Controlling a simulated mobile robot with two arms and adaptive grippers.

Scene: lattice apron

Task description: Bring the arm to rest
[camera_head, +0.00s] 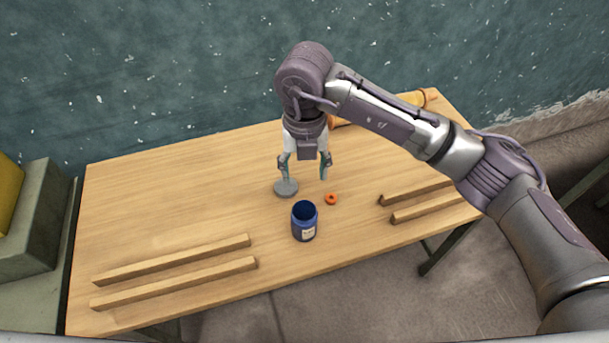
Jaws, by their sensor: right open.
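My right arm comes in from the right and bends down over the table (160,190). My right gripper (306,178) points down above the middle of the table, open, with nothing seen between its fingers. A grey disc (286,188) lies by its left finger; I cannot tell if they touch. A small orange ring (331,199) lies just below its right finger in the picture. A blue jar (304,222) with a pale label stands upright and open-topped nearer the front edge. My left gripper is not in view.
Two wooden strips (175,270) lie at the front left and two more (420,200) at the right. An orange cylindrical thing (412,98) lies at the back right, partly behind my arm. The table's left and back left are clear. A green wall (130,80) stands behind.

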